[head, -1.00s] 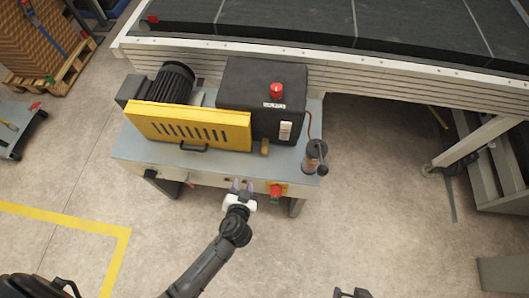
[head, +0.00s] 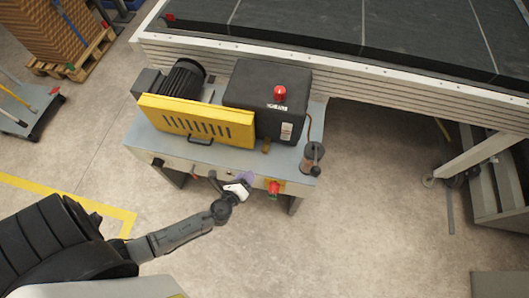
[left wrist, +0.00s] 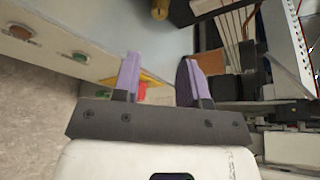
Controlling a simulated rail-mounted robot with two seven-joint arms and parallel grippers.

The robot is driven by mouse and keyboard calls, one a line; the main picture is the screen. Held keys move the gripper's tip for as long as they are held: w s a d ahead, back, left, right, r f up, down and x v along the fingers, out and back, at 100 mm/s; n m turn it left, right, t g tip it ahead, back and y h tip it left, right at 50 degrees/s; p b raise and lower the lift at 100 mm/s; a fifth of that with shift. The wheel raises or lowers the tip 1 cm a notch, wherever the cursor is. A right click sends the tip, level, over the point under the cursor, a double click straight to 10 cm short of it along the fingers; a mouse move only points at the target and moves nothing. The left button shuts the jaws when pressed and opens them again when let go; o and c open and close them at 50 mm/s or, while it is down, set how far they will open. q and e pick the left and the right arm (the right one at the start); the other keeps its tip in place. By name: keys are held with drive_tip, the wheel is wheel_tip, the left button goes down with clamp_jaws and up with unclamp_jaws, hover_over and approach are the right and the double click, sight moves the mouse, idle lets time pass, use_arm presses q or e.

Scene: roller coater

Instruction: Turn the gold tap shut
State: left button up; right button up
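A small gold piece (head: 265,146), which looks like the gold tap, sits on the grey machine table by the black box's front corner. It also shows at the top edge of the left wrist view (left wrist: 160,10), partly cut off. Whether it is turned open or shut I cannot tell. My left gripper (head: 244,180) is at the table's front edge, below and left of the tap and apart from it. In the left wrist view its purple fingers (left wrist: 160,82) are spread with nothing between them. My right gripper is not in view.
A red knob on a yellow plate (head: 274,187) is close right of my left gripper. A clear-sided cylinder (head: 311,157) stands at the table's right corner. The yellow guard (head: 197,121) and black box (head: 266,95) stand behind.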

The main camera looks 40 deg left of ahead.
sight(263, 152)
use_arm(q)
drive_tip(key=shift+m, duration=0.3)
drive_tip(key=b+x, duration=0.1)
drive_tip(key=x, duration=1.2)
drive_tip(key=shift+w+f+b, duration=0.15)
drive_tip(key=shift+w+b, duration=0.2)
drive_tip(key=shift+c, duration=0.2)
drive_tip(key=c, duration=0.6)
